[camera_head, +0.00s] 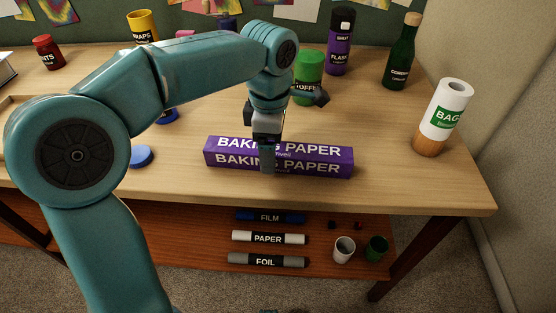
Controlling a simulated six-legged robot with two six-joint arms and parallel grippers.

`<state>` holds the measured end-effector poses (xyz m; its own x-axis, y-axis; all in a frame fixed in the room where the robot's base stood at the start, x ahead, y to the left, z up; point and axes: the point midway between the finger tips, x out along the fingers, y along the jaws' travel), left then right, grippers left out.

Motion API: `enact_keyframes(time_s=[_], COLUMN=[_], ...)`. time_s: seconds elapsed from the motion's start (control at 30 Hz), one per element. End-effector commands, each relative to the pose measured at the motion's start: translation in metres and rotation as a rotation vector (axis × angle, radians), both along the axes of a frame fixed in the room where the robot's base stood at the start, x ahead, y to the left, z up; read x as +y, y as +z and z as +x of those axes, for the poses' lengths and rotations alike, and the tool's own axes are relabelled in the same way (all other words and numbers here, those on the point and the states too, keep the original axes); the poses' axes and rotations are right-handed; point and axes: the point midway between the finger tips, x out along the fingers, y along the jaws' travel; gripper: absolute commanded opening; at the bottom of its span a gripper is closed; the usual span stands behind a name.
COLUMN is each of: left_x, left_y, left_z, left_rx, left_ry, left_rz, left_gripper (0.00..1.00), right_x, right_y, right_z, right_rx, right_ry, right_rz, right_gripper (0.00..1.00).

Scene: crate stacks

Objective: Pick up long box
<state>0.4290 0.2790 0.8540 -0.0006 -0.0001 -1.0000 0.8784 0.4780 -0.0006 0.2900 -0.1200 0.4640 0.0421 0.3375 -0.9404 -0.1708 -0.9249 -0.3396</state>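The long purple box (320,161) lies on the wooden table near its front edge, with "BAKING PAPER" in white on its top and front. My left arm comes in from the left and reaches over it. My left gripper (267,160) points down at the middle of the box, and a finger overlaps its front face. The far finger is hidden, so I cannot tell whether the gripper is closed on the box. The box lies flat on the table.
A green jar (308,72), a purple flask (340,42), a dark green bottle (401,55) and a white roll (449,106) stand behind and right of the box. A blue disc (141,156) lies left. A lower shelf (210,249) holds several rolls and cups. The table right of the box is clear.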

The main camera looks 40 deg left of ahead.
Motion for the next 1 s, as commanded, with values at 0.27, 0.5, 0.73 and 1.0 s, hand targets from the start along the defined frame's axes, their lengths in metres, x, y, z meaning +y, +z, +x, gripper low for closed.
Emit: enact_keyframes(time_s=[0.27, 0.5, 0.73, 1.0], left_x=[0.001, 0.001, 0.001, 0.001], left_y=[-0.021, -0.02, -0.02, -0.009], left_z=[0.001, 0.001, 0.001, 0.001], left_rx=[-0.001, -0.001, -0.001, -0.002], left_ry=[0.001, 0.0, 0.0, 0.0], left_rz=[0.0, 0.0, 0.0, 0.0], left_gripper=[0.81, 0.45, 0.19, 0.19], right_x=[0.0, 0.0, 0.0, 0.0], right_y=[-0.008, -0.008, -0.008, -0.003], right_z=[0.0, 0.0, 0.0, 0.0], right_rx=[0.0, 0.0, 0.0, 0.0], right_ry=[0.0, 0.0, 0.0, 0.0], right_rz=[0.0, 0.0, 0.0, 0.0], right_gripper=[0.43, 0.43, 0.43, 0.43])
